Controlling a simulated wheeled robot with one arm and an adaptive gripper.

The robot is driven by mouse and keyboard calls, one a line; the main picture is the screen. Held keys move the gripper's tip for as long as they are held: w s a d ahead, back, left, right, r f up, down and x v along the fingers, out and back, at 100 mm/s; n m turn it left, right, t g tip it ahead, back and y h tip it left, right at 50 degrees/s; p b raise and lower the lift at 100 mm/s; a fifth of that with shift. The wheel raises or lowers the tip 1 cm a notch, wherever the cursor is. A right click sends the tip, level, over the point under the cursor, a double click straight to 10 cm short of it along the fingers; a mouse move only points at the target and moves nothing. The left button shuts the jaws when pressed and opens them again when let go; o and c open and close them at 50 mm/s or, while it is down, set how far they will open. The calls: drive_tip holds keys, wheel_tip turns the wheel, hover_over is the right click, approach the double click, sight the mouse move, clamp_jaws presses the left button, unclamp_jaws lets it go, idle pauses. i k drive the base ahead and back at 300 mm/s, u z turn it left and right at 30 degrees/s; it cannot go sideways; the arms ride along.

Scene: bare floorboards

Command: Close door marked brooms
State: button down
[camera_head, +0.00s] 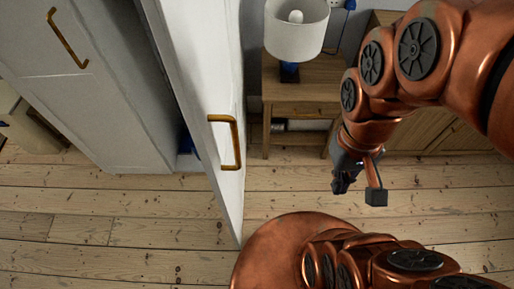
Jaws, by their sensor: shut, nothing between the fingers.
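A white door (188,75) stands open and juts out from the white cabinet toward me. Its brass handle (236,143) is on the face turned to the right. I cannot see any "brooms" mark on it. My gripper (340,184) is shut and empty, to the right of the door and apart from it, above the floorboards. A second white door (85,100) with a brass handle (68,40) is at the left; it looks flush with the cabinet front.
A wooden side table (305,85) with a white lamp (296,30) stands behind, right of the open door. A wooden cabinet (440,130) stands at the right behind my arm. Bare floorboards (110,220) are clear in front.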

sight(194, 39)
drive_tip(key=z, duration=0.6)
drive_tip(key=k, duration=1)
drive_tip(key=u, duration=1.8)
